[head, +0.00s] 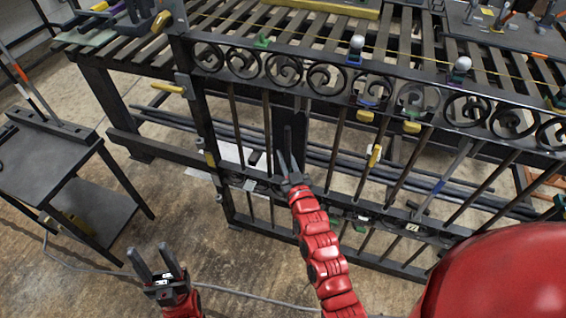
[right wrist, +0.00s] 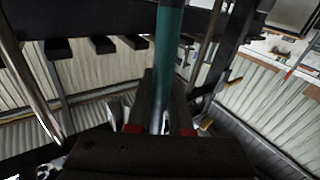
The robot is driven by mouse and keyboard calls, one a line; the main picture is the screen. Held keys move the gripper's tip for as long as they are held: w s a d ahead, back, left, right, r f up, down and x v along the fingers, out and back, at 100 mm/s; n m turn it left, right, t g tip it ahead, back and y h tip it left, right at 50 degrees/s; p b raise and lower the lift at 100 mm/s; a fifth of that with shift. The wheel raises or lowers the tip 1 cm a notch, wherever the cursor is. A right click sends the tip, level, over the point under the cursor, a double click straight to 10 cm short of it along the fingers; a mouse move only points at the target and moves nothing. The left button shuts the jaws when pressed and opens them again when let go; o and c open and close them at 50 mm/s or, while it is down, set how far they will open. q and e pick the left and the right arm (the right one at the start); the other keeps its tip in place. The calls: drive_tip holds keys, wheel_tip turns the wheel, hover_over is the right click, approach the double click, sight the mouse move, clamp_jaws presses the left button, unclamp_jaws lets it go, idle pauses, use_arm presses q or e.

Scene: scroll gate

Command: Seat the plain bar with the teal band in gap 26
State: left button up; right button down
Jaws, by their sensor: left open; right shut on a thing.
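My right gripper (head: 288,168) is at the front of the scroll gate (head: 322,90), above its lower rail. In the right wrist view it (right wrist: 160,118) is shut on the bar with the teal band (right wrist: 169,45). The bar stands nearly upright between the fingers, with the teal just above them. In the head view I cannot make out the held bar against the dark parts behind. My left gripper (head: 157,266) is open and empty, low at the left, apart from the gate. Gap 26 cannot be picked out; the rail tags are too small to read surely.
A slatted workbench (head: 120,38) stands behind the gate. A dark side table (head: 50,165) is at the left. Several bars stand in the gate, one with a blue band (head: 438,186). Yellow clamps (head: 174,88) stick out from it. The floor between table and gate is mostly clear.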

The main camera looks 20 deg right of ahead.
drive_tip(key=w+d+b, duration=0.5)
drive_tip(key=w+b, duration=0.1)
drive_tip(key=w, duration=0.2)
drive_tip(key=shift+d+f, duration=0.2)
idle(0.5)
idle(0.3)
drive_tip(key=shift+f+b, duration=0.95)
drive_tip(key=shift+f, duration=0.05)
idle(0.9)
drive_tip(key=shift+w+d+f+g+b, duration=0.1)
drive_tip(key=shift+w+d+g+b, duration=0.2)
drive_tip(key=shift+w+d+b, duration=0.55)
idle(0.9)
drive_tip(key=shift+w+a, duration=0.1)
drive_tip(key=shift+a, duration=0.05)
drive_tip(key=c, duration=0.7)
unclamp_jaws()
drive_tip(key=shift+c, duration=0.2)
